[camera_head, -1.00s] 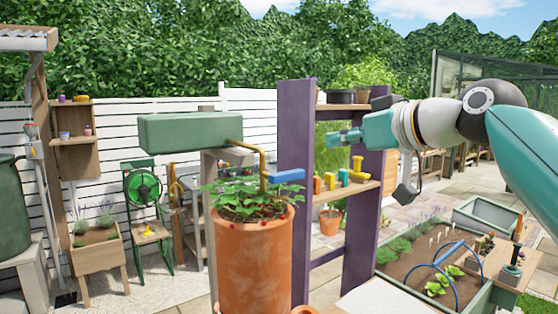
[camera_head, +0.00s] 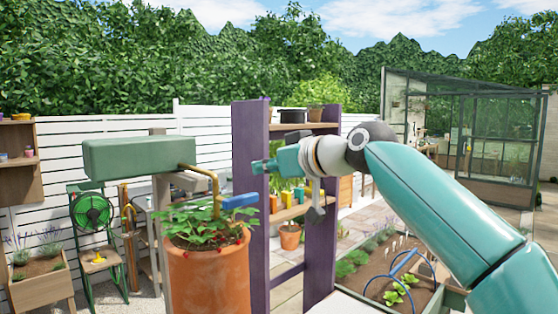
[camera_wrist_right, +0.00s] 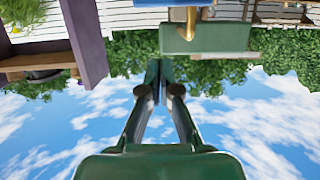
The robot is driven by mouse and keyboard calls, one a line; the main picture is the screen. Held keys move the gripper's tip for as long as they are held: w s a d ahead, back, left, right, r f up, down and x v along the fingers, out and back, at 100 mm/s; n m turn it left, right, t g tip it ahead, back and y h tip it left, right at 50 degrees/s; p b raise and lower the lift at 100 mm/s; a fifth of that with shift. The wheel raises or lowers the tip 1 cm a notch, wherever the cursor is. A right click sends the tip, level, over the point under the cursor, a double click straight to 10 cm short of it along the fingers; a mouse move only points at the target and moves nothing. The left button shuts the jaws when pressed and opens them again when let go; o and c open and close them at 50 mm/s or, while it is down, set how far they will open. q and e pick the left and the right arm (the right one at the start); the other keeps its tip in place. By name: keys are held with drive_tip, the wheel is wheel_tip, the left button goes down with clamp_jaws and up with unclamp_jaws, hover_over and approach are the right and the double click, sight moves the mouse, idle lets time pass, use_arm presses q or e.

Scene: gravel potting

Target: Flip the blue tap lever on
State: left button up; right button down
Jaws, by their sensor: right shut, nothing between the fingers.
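The blue tap lever (camera_head: 240,200) sticks out to the right from the lower end of the brass tap pipe (camera_head: 214,182). The pipe comes from the green tank (camera_head: 140,156) and hangs over the potted plant (camera_head: 200,222). In the head view my right gripper (camera_head: 258,167) points left, above and slightly right of the lever and apart from it. The right wrist view is upside down; there the right gripper's fingers (camera_wrist_right: 160,75) are together and empty.
The large terracotta pot (camera_head: 208,280) stands below the tap. A purple-posted shelf (camera_head: 250,150) stands right behind the lever in the picture. Open air lies around my right gripper.

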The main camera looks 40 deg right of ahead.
sight(236, 199)
drive_tip(key=w+f, duration=0.2)
drive_tip(key=f, duration=0.1)
drive_tip(key=w+f, duration=0.1)
drive_tip(key=shift+w+a+f+b, duration=0.1)
drive_tip(key=shift+f+b, duration=0.2)
drive_tip(key=shift+f, duration=0.1)
drive_tip(key=shift+f, duration=0.1)
